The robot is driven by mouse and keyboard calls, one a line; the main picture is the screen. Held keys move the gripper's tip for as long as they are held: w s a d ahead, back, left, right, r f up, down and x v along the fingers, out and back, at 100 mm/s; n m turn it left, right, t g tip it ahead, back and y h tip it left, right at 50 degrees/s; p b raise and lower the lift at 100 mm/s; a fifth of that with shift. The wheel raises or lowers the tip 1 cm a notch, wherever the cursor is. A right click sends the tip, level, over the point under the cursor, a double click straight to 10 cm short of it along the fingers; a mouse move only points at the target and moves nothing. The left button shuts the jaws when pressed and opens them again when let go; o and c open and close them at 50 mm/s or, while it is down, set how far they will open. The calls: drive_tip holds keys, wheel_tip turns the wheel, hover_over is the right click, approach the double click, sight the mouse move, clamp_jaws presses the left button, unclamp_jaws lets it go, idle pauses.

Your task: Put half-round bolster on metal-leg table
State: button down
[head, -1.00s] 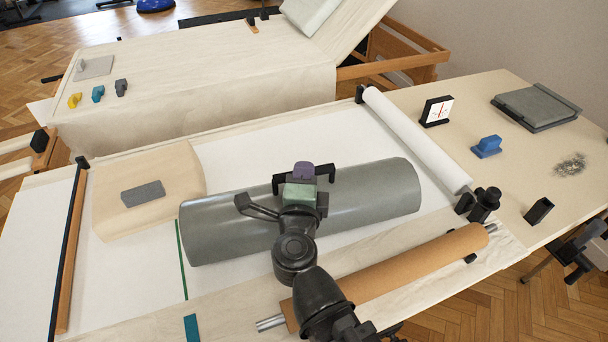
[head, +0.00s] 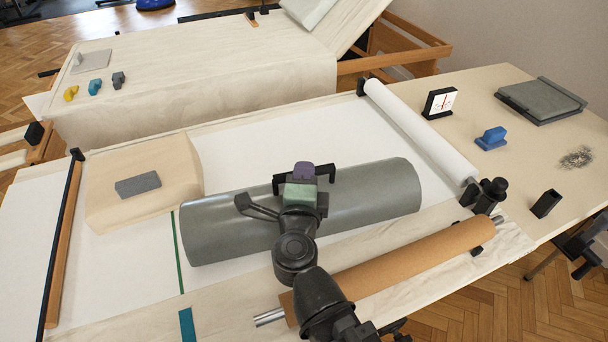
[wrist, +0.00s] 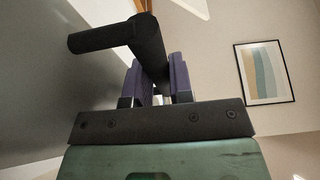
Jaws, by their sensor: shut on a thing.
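The half-round bolster (head: 370,195) is a long grey half cylinder in the middle of the head view, flat side hidden. My gripper (head: 303,172) is shut on the black handle (head: 325,172) on its top. In the wrist view the purple fingers (wrist: 157,80) stand on both sides of the black handle (wrist: 148,40), and the bolster's grey surface (wrist: 50,110) fills the left. The near pale table (head: 475,95) lies beneath the bolster; a dark leg shows below its right edge. I take it for the metal-leg table. Any gap under the bolster cannot be told.
A white paper roll (head: 420,130) and a cork-coloured roll (head: 400,268) flank the bolster. A beige cushion (head: 110,200) with a grey block (head: 138,185) lies left. A blue stamp-like object (head: 491,138) and a grey pad (head: 541,99) are right. Another covered table (head: 200,70) stands behind.

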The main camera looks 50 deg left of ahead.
drive_tip(key=shift+f+b, duration=0.3)
drive_tip(key=shift+f, duration=0.1)
idle(0.3)
drive_tip(key=c, duration=0.9)
unclamp_jaws()
drive_tip(key=shift+r, duration=0.1)
